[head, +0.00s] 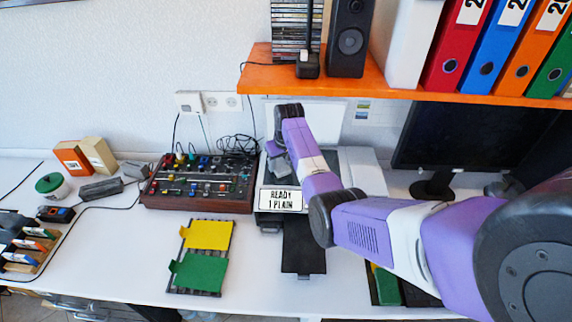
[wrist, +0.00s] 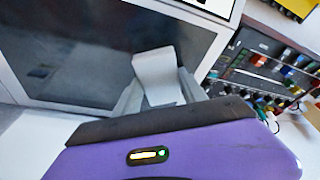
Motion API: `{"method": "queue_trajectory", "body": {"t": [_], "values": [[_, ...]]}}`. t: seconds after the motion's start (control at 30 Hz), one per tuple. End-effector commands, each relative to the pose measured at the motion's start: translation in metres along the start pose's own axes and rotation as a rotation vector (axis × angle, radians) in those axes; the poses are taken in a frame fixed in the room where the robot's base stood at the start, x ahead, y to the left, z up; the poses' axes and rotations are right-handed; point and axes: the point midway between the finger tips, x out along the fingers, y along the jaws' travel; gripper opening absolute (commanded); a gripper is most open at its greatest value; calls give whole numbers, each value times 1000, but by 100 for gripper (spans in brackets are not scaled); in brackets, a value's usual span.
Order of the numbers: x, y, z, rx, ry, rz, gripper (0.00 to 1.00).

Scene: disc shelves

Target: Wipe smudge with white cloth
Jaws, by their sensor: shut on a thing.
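My gripper (wrist: 158,98) is shut on a folded white cloth (wrist: 155,72), which sticks out beyond the fingertips in the wrist view. The cloth is over a dark glass panel (wrist: 75,60) with a pale frame and looks close to it; I cannot tell whether it touches. In the head view my gripper (head: 277,160) is over the left part of the printer (head: 358,172), and my arm hides much of the glass. I cannot make out the cloth there. No smudge can be told apart from the faint reflections on the glass.
A mixer panel (head: 200,183) with knobs stands just left of the printer. An orange shelf (head: 385,84) with binders and a speaker (head: 350,38) overhangs the back. A monitor (head: 460,135) stands to the right. Yellow and green pieces (head: 207,234) lie in front.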

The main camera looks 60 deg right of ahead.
Motion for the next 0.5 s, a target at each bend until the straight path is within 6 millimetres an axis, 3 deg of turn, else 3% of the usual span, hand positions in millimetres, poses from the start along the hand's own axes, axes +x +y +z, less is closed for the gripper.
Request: {"method": "queue_trajectory", "body": {"t": [0.3, 0.5], "values": [[-1, -2, -1, 0, 0, 0, 4], [-18, -2, -6, 0, 1, 1, 4]]}}
